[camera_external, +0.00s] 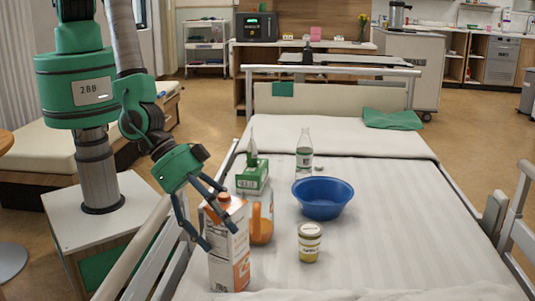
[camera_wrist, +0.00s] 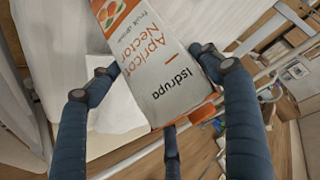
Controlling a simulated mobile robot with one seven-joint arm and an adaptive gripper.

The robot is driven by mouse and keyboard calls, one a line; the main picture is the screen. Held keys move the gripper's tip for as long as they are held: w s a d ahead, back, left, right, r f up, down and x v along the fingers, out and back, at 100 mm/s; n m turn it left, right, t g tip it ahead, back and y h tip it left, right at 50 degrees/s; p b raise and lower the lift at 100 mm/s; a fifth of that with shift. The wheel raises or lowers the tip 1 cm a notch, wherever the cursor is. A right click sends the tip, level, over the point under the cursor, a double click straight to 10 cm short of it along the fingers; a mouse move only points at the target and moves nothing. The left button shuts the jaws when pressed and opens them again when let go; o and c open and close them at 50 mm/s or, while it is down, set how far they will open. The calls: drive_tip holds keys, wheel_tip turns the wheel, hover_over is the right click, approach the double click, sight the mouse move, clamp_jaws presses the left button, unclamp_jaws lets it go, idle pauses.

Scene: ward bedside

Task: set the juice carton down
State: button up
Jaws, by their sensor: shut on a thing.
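The juice carton (camera_external: 229,252) is tall, white and orange, with an orange cap. It stands roughly upright at the near left of the bed's white sheet (camera_external: 370,262). My gripper (camera_external: 224,222) is shut on its upper part, with dark fingers around its sides. In the wrist view the carton (camera_wrist: 160,65), lettered "Apricot Nectar", lies between the fingers of my gripper (camera_wrist: 158,62). I cannot tell whether its base touches the sheet.
A yellow jar (camera_external: 309,244), a blue bowl (camera_external: 322,203) and a clear bottle (camera_external: 304,158) stand to the right. A bed rail (camera_external: 140,245) runs along the left. The sheet's right side is clear.

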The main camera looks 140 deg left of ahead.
drive_tip(key=shift+w+f, duration=0.15)
drive_tip(key=shift+f, duration=0.2)
drive_tip(key=o, duration=1.9)
drive_tip(key=shift+f, duration=0.1)
drive_tip(key=shift+o, duration=0.2)
drive_tip(key=shift+r, duration=0.2)
drive_tip(key=shift+v, duration=1)
drive_tip(key=p+v, duration=0.1)
drive_tip(key=v, duration=0.9)
drive_tip(key=shift+p, duration=0.35)
